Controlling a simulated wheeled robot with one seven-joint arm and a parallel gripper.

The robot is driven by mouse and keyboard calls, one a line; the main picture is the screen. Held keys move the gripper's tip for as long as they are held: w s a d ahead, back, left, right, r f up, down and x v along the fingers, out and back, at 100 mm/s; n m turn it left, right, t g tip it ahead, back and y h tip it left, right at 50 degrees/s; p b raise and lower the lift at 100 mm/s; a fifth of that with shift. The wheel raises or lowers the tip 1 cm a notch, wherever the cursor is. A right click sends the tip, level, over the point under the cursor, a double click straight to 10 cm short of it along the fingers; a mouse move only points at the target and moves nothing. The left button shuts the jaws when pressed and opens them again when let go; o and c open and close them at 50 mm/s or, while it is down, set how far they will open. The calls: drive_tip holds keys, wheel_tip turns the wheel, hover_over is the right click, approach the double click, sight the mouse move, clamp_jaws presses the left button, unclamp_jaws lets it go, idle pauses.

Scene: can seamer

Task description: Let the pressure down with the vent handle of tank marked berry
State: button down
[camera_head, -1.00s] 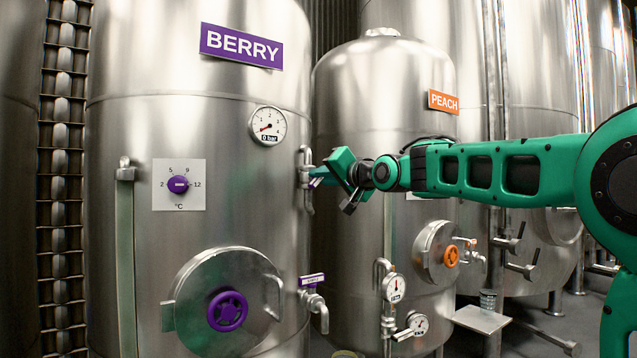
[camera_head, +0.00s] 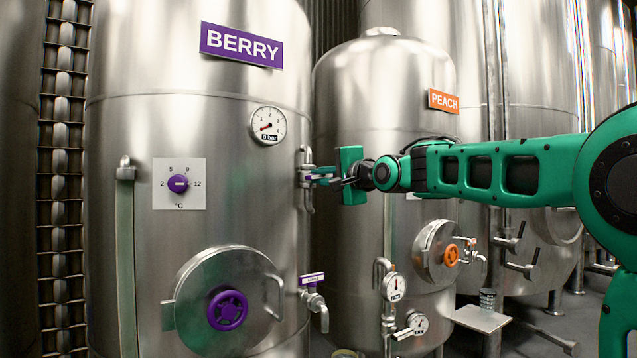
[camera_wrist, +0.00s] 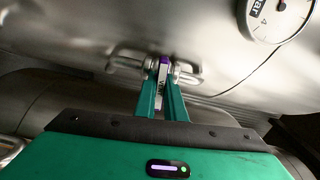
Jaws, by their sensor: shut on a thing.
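The tank marked berry (camera_head: 230,120) is the large steel tank at left with a purple sign (camera_head: 241,46). Its pressure gauge (camera_head: 267,126) reads 0 bar. The vent handle (camera_wrist: 163,73), a purple and white lever with lettering, sits on a steel pipe fitting at the tank's right side. My gripper (camera_head: 325,175) is at this fitting, shut on the vent handle. In the wrist view both green fingers (camera_wrist: 163,98) stand either side of the handle. In the head view the fingers mostly hide the handle.
The peach tank (camera_head: 350,110) stands close behind to the right. Below the vent are a purple-handled tap (camera_head: 313,281) and the berry tank's round hatch (camera_head: 228,310). A temperature dial (camera_head: 178,184) is on the tank's front. A small gauge (camera_head: 394,287) stands right of the tap.

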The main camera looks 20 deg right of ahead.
drive_tip(key=shift+d+f+m, duration=0.15)
drive_tip(key=shift+f+m, duration=0.1)
drive_tip(key=shift+m, duration=0.35)
drive_tip(key=shift+f, duration=0.1)
drive_tip(key=c, duration=1.8)
unclamp_jaws()
drive_tip(key=shift+w, duration=0.1)
drive_tip(key=shift+s+r, duration=0.2)
drive_tip(key=shift+r, duration=0.05)
drive_tip(key=v, duration=1)
drive_tip(key=shift+s+d+f, duration=0.1)
drive_tip(key=shift+s, duration=0.05)
